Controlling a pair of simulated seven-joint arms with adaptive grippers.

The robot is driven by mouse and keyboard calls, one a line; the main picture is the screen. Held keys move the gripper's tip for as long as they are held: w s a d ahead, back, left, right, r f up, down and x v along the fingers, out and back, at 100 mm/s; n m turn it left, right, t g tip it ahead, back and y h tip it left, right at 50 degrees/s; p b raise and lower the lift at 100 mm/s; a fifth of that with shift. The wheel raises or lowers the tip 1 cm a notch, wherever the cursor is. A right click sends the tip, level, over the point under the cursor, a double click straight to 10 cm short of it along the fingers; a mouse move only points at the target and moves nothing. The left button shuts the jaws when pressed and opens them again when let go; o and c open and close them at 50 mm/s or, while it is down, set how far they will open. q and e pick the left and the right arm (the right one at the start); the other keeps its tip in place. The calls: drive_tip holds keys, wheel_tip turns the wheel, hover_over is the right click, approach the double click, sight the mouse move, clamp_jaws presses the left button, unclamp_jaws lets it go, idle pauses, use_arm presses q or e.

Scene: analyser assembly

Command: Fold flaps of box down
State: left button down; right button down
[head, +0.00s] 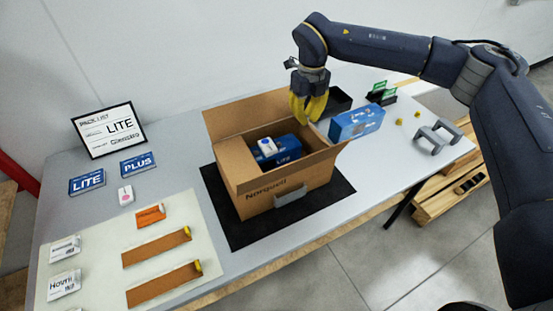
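The open cardboard box (285,198) stands on a black mat (232,229) in the middle of the table. Its back flap (247,114) stands up and its left flap (219,157) is raised. A right flap (327,152) leans outward. A blue box and a white item (267,147) lie inside. My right gripper (308,112) hangs over the back right corner of the box, its yellow fingers pointing down. The fingers look slightly apart, and I see nothing between them. Whether they touch a flap is unclear. My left gripper does not show.
A blue carton (357,122) stands right of the box, near a black bin (340,100). A grey bracket (434,138) sits at the right end. A pale mat (150,240) holds brown strips.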

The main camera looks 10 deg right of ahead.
drive_tip(key=shift+s+a+f, duration=0.15)
drive_tip(key=shift+a+f, duration=0.2)
drive_tip(key=shift+f, duration=0.3)
drive_tip(key=shift+s+a+f, duration=0.15)
drive_tip(key=shift+a+f, duration=0.25)
drive_tip(key=shift+f, duration=0.2)
drive_tip(key=shift+s+a+f, duration=0.15)
drive_tip(key=shift+a+f, duration=0.2)
drive_tip(key=shift+f, duration=0.3)
drive_tip(key=shift+f, duration=1.45)
idle(0.9)
drive_tip(key=shift+r, duration=0.1)
wheel_tip(320, 180, up, 7)
drive_tip(key=shift+r, duration=0.2)
idle(0.7)
